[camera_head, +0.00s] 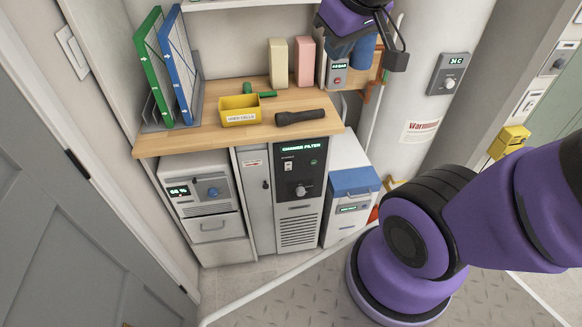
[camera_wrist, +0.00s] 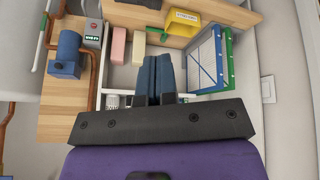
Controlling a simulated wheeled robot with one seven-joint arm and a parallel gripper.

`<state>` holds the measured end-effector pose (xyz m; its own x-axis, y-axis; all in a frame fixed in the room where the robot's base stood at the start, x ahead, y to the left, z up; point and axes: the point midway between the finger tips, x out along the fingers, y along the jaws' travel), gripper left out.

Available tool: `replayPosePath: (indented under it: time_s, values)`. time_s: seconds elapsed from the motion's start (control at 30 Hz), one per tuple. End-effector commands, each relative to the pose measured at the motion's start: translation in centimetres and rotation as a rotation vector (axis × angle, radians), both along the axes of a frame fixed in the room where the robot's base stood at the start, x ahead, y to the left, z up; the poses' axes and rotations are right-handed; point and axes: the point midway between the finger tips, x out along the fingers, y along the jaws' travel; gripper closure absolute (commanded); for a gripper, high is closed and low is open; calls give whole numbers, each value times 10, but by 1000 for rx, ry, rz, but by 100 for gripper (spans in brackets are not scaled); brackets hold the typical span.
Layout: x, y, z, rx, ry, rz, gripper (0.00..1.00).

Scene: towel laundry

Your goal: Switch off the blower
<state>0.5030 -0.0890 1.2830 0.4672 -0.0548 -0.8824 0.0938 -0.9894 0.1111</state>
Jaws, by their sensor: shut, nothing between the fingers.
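A dark-fronted unit under the counter, which seems to be the blower (camera_head: 300,210), reads "CHANGE FILTER" on its green display. It has a small rocker switch (camera_head: 288,166), a round knob (camera_head: 300,191) and a vent grille below. I cannot tell the switch's position. My gripper (camera_wrist: 157,80) is shut and empty in the wrist view, its two blue-grey fingers side by side. In the head view my purple wrist is at the top, above the counter's right end and well above the unit. The unit's front is not visible in the wrist view.
The wooden counter (camera_head: 200,138) holds a yellow bin (camera_head: 240,109), a flashlight (camera_head: 300,117) and framed filters (camera_head: 176,65). A blue pump (camera_wrist: 67,55) and grey gauge box (camera_head: 337,73) stand at its right. A blue-lidded box (camera_head: 353,182) flanks the unit. Floor in front is clear.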

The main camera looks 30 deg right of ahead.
Motion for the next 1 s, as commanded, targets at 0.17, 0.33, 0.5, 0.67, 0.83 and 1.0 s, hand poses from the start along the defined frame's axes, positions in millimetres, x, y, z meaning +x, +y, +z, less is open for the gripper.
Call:
replayPosePath:
  time_s: [0.17,0.33,0.5,0.67,0.83,1.0]
  values:
    - [35,-11,-26,-56,-1,59,100]
    - [65,-21,-53,-108,-7,124,100]
    - [91,-30,-82,-155,-14,194,100]
    - [112,-38,-113,-193,-20,264,100]
    - [131,-45,-147,-229,-28,341,100]
    - [144,-51,-184,-257,-37,419,100]
